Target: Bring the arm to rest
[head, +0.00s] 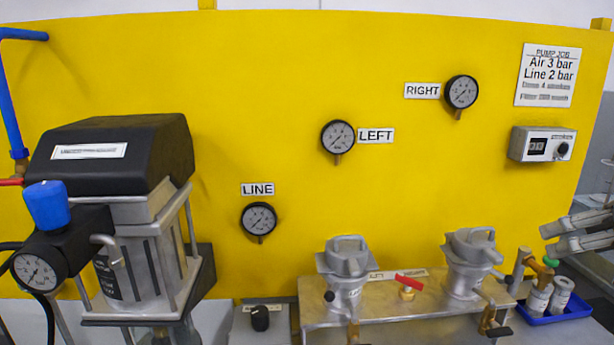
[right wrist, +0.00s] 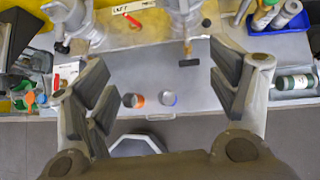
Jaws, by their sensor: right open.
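My right gripper (head: 548,240) comes in at the right edge of the head view, in front of the grey wall and above a blue tray. In the right wrist view, its two fingers (right wrist: 160,88) stand wide apart with nothing between the pads. Below the gap I see the bench top with an orange-ringed small part (right wrist: 134,100) and a blue-ringed one (right wrist: 168,98). My left gripper is not in view.
A black-topped pump (head: 115,160) with a blue knob (head: 46,205) stands at the left. Two metal strainers (head: 345,262) (head: 470,250) sit on a bench bracket. The blue tray (head: 545,319) holds small bottles. A yellow panel (head: 300,80) with gauges stands behind.

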